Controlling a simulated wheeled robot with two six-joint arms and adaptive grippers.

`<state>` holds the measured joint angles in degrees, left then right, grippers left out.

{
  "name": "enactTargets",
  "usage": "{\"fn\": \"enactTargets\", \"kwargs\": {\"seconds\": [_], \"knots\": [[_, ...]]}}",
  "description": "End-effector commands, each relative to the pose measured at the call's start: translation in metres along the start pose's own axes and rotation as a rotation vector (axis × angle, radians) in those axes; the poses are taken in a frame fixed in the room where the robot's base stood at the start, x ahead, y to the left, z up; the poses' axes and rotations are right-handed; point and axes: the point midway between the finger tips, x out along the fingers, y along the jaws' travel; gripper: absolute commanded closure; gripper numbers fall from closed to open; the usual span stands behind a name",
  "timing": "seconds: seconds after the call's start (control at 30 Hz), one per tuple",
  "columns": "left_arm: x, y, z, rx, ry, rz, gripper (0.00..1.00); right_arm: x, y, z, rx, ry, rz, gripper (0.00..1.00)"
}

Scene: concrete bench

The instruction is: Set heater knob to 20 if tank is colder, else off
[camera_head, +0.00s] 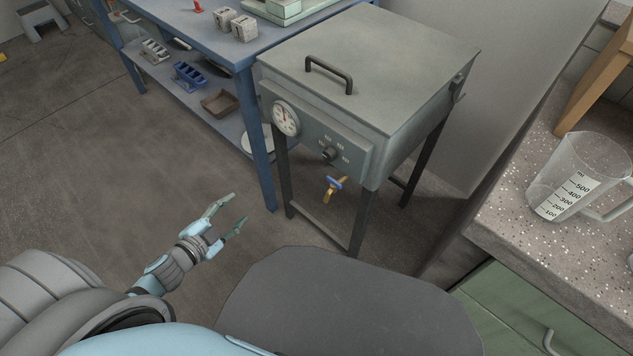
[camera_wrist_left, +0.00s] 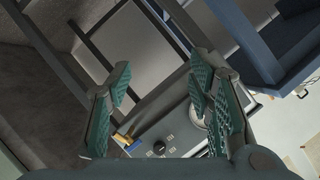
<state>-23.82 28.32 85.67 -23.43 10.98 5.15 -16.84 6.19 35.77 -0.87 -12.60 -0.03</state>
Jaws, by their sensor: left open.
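The tank (camera_head: 375,68) is a grey box with a lidded top and a dark handle, standing on dark legs. On its front panel are a round white dial gauge (camera_head: 285,118) and a dark heater knob (camera_head: 329,154) with small labels around it. The dial reading and the knob setting are too small to read. A brass tap with a blue lever (camera_head: 334,186) hangs below. My left gripper (camera_head: 238,212) is open and empty, in front of the tank and to its left. In the left wrist view the knob (camera_wrist_left: 159,147) shows between the open fingers, well beyond them. My right gripper is out of view.
A blue workbench (camera_head: 250,55) with a lower shelf of small items stands left of the tank. A speckled counter (camera_head: 510,200) with a measuring jug (camera_head: 575,170) is at the right.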

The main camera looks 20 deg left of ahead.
Motion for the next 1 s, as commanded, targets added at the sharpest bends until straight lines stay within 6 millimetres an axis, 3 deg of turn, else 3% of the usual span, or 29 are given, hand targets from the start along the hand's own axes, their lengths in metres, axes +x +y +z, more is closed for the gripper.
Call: {"fn": "enactTargets", "kwargs": {"seconds": [0.03, 0.1, 0.2, 0.37, 0.7, 0.8, 1.0], "knots": [[0.005, -0.006, -0.05, 0.082, 0.177, -0.003, 0.53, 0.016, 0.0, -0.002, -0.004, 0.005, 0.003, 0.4], [-0.006, -0.017, -0.12, 0.163, 0.374, 0.001, 0.53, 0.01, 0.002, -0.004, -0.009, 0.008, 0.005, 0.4], [-0.021, -0.016, -0.17, 0.207, 0.528, 0.015, 0.53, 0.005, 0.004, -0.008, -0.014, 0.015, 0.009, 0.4], [-0.011, -0.012, -0.186, 0.2, 0.566, 0.029, 0.53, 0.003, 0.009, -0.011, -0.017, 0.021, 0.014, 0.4], [0.07, -0.004, -0.235, 0.193, 0.562, 0.029, 0.53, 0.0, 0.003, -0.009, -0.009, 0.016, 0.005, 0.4], [0.086, -0.002, -0.243, 0.194, 0.56, 0.03, 0.53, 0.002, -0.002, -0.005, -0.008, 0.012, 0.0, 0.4], [0.098, -0.001, -0.251, 0.196, 0.559, 0.032, 0.53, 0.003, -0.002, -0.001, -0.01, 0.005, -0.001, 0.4]]}}
